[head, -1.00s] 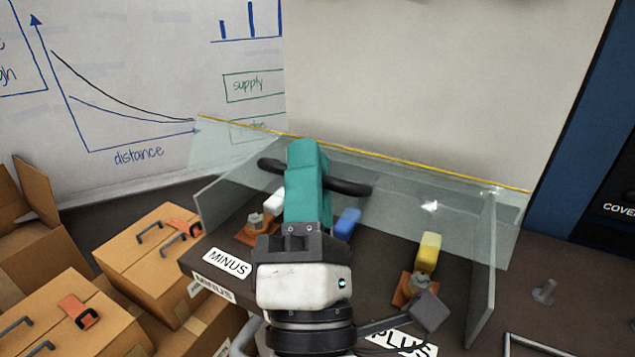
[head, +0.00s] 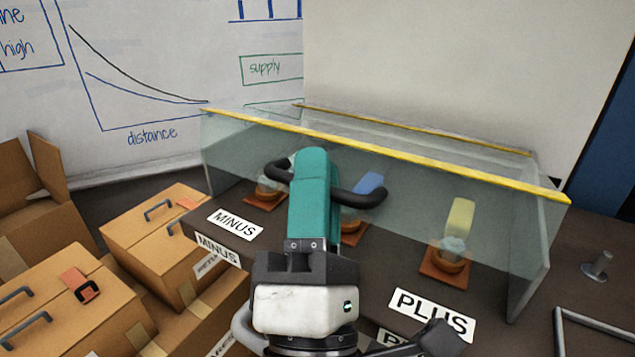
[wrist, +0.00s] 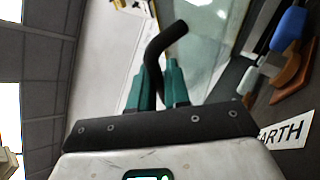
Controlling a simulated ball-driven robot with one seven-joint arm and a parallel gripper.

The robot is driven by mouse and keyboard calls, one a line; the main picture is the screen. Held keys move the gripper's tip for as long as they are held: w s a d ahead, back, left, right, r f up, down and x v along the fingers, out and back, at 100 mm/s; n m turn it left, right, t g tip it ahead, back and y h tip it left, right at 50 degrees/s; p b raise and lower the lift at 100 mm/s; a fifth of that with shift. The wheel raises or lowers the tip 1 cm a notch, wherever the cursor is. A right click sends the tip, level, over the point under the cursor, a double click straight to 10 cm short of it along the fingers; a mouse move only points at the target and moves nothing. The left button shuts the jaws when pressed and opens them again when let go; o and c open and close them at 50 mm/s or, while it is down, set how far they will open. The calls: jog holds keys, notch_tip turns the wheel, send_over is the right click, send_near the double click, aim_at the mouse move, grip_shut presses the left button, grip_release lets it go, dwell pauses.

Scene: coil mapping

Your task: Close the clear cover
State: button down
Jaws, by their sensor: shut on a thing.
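The clear cover (head: 420,180) is a pale see-through pane with a yellow edge, tilted over the terminal bench between two clear side walls. Its yellow front edge stands well forward of the rear yellow strip. My gripper (head: 312,180) has teal fingers and is shut on the cover's black handle (head: 358,200). In the wrist view the handle (wrist: 165,45) runs between the two fingers (wrist: 158,85). Behind the pane show a yellow-topped terminal (head: 457,230), a blue-topped one (head: 370,184) and a pale one at left (head: 270,188). My gripper hides part of the middle one.
MINUS (head: 235,223) and PLUS (head: 432,312) labels lie on the dark bench top. Cardboard boxes (head: 160,240) stand at the left. A metal peg (head: 597,265) and a grey frame (head: 590,325) are at the right. A whiteboard (head: 130,80) stands behind.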

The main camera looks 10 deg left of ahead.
jog(key=c, duration=1.4)
grip_release()
jog(key=shift+c, duration=0.2)
jog(key=shift+f, duration=0.1)
jog(key=o, duration=0.4)
jog(key=v, duration=0.2)
jog(key=b+v, duration=0.1)
jog(key=v, duration=0.1)
jog(key=shift+f, duration=0.45)
jog(key=v, duration=0.2)
jog(key=b+v, duration=0.1)
jog(key=v, duration=0.1)
jog(key=b+v, duration=0.1)
jog(key=v, duration=0.1)
jog(key=shift+s+d+r, duration=0.15)
jog(key=shift+s+r, duration=0.15)
jog(key=shift+s, duration=0.15)
jog(key=c, duration=0.4)
